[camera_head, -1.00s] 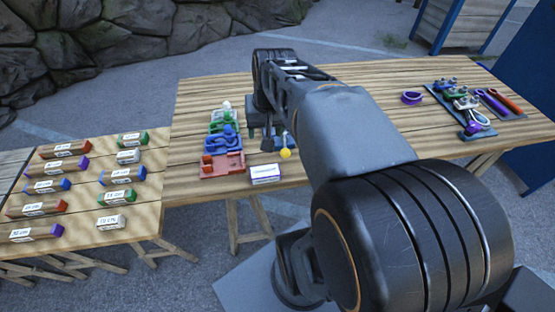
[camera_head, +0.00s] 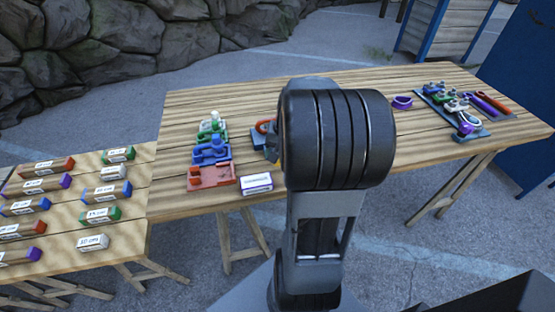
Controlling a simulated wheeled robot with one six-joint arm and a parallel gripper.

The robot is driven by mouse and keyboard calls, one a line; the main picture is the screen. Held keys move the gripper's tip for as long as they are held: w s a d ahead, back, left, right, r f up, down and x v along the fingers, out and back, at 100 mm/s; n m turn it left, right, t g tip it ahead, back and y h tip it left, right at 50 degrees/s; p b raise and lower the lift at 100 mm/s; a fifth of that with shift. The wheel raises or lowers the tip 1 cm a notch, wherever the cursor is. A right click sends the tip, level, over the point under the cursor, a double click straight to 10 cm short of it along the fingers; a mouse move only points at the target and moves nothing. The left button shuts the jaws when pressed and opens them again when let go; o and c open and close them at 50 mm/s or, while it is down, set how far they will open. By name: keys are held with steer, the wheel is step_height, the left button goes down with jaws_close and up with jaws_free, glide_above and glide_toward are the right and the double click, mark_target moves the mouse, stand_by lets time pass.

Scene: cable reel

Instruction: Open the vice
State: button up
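A small blue-grey fixture with an orange-red ring-shaped part (camera_head: 261,128) stands on the long wooden table, just left of my arm. It may be the vice, but my arm covers its right side, so I cannot tell whether its jaws are open or shut. My arm's thick black joint stands in front of the table's middle.
Red, blue and green clamp-like holders (camera_head: 211,152) stand left of the fixture, with a white label block (camera_head: 257,183) in front. A purple ring (camera_head: 402,102) and a tool tray (camera_head: 483,133) lie right.

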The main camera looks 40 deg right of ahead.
steer(key=shift+w+a+f, duration=0.1)
steer(key=shift+f, duration=0.65)
steer(key=shift+w+a+f, duration=0.1)
steer(key=shift+f, duration=0.6)
jaws_close()
